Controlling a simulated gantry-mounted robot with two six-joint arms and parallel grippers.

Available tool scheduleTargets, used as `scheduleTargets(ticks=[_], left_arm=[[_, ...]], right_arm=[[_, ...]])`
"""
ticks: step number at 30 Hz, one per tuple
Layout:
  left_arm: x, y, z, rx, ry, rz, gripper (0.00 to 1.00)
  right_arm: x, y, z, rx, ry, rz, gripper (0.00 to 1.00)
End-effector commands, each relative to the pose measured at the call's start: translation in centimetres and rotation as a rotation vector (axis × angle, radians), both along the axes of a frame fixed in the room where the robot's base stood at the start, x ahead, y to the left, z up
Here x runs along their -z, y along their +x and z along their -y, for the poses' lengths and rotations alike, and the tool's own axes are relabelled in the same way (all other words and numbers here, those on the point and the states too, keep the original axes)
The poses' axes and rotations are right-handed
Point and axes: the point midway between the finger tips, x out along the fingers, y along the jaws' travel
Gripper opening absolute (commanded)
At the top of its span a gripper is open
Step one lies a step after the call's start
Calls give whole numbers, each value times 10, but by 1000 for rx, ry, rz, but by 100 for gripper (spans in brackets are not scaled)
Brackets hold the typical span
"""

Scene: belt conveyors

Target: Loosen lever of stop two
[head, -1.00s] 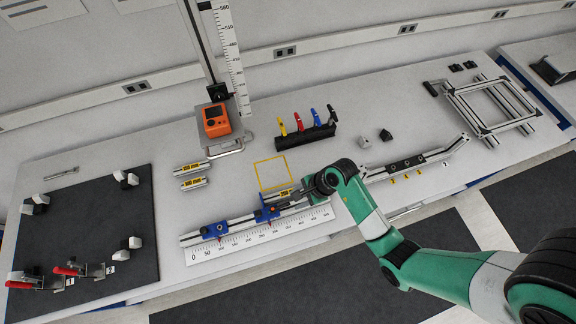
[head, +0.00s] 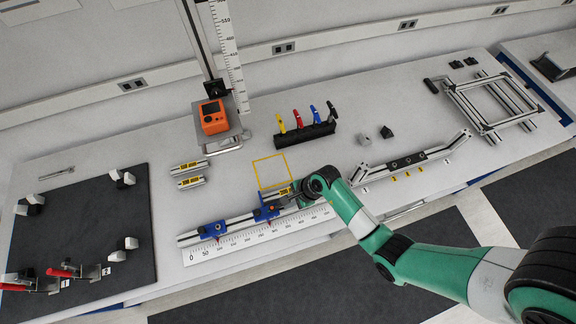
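A silver rail (head: 238,223) runs along a white ruler (head: 255,240) near the table's front edge. Two blue stops sit on it, one at the left end (head: 214,229) and one near the middle (head: 265,212), close to my gripper. I cannot read which of them is stop two, and their levers are too small to make out. My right gripper (head: 281,202) is low over the rail, just right of the middle stop, partly hidden by its own wrist. I cannot tell whether it touches the stop or its lever. My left gripper is out of view.
A yellow square outline (head: 271,158) lies behind the rail. Two yellow-labelled bars (head: 190,182) lie to its left. An orange device (head: 212,115) and a rack with coloured handles (head: 305,134) stand behind. A dark board with red-handled clamps (head: 64,270) is at left.

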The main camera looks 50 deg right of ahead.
Motion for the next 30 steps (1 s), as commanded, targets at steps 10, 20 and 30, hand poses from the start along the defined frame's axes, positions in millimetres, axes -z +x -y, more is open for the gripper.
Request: scheduleTargets(ticks=[10,20,30], left_arm=[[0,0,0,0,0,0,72],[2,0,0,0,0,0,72],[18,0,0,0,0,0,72]], right_arm=[[0,0,0,-11,0,-1,0],[0,8,5,-144,1,-1,0],[3,24,11,-440,1,1,0]])
